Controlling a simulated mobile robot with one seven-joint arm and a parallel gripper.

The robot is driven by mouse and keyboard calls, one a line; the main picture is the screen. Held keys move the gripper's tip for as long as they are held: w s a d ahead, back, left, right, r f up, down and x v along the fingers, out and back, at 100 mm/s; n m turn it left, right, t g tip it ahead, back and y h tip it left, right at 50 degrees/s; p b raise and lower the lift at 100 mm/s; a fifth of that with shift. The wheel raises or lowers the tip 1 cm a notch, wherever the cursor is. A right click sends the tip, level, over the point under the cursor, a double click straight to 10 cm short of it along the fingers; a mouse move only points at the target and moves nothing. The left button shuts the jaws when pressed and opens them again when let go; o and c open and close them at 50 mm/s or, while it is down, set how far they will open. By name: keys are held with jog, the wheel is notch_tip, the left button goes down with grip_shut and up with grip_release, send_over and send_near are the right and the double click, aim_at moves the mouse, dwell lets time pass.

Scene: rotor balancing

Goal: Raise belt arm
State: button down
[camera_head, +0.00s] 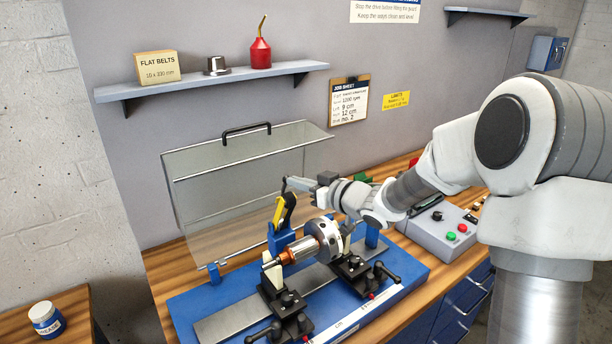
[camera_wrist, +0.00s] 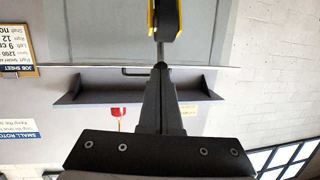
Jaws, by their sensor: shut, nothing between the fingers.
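The belt arm (camera_head: 279,213) is yellow and black and stands raised, tilted a little, on a blue post (camera_head: 281,241) behind the rotor. The steel and copper rotor (camera_head: 322,240) lies across two black supports on the blue machine bed (camera_head: 195,305). My gripper (camera_head: 287,184) is shut and empty, at the upper end of the belt arm. In the wrist view my gripper's fingertips (camera_wrist: 160,66) point at the belt arm (camera_wrist: 164,20), close to its end. I cannot tell whether they touch it.
A clear guard with a black handle (camera_head: 246,129) stands open behind the machine. A grey control box (camera_head: 440,235) sits to the right. A shelf (camera_head: 215,82) with a box and a red oil can (camera_head: 260,52) hangs above. A jar (camera_head: 46,319) stands at lower left.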

jog(key=shift+g, duration=0.3)
jog(key=shift+w+a+r+p, duration=0.3)
jog(key=shift+w+a+p, duration=0.6)
jog(key=shift+w, duration=0.6)
jog(key=shift+w+a+r+p, duration=0.35)
jog(key=shift+w+a+p, duration=0.35)
jog(key=shift+w+a, duration=0.6)
jog(key=shift+w+a+r+p, duration=0.3)
jog(key=shift+w+a+p, duration=0.55)
jog(key=shift+w, duration=0.8)
jog(key=shift+s+r, duration=0.1)
